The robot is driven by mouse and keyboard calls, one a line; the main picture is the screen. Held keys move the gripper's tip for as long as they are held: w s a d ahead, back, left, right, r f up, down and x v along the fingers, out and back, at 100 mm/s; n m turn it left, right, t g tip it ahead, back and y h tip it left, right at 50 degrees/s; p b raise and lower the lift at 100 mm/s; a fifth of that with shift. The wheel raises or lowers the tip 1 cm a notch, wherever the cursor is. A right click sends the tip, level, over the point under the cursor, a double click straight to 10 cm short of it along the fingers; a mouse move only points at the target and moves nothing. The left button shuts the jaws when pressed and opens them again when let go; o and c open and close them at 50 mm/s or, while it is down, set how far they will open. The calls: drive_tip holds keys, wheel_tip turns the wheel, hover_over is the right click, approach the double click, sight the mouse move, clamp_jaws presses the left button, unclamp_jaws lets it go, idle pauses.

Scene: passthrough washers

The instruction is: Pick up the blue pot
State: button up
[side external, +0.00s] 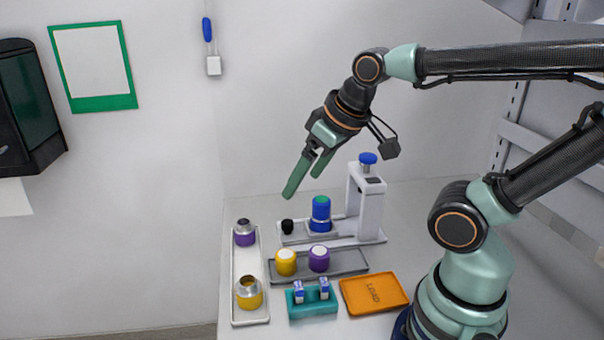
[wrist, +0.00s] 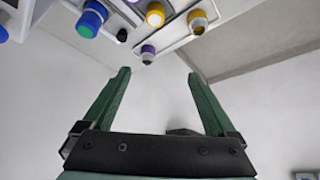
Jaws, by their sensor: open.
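The blue pot (side external: 320,214), with a green disc on its top, stands upright on the base of a white press-like stand (side external: 370,205). It also shows at the top left of the wrist view (wrist: 90,19). My gripper (side external: 303,186) is open and empty, with its green fingers pointing down and left. It is above the blue pot and apart from it. In the wrist view the two fingers (wrist: 158,73) are spread with nothing between them.
A black knob (side external: 287,226) is left of the blue pot. A grey tray (side external: 350,267) holds yellow and purple lidded pots. A white tray (side external: 236,290) holds two metal-topped pots. A teal rack (side external: 312,308) and an orange LOAD tray (side external: 374,293) are in front.

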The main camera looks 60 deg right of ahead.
drive_tip(key=m+g, duration=0.6)
drive_tip(key=m, duration=1.2)
hover_over(321, 214)
drive_tip(key=w+d, duration=0.2)
drive_tip(key=f, duration=0.9)
drive_tip(key=shift+s, duration=0.25)
drive_tip(key=shift+d+f, duration=0.2)
wheel_tip(321, 214, down, 12)
drive_tip(key=shift+s+a+r, duration=0.1)
drive_tip(key=shift+s, duration=0.05)
clamp_jaws()
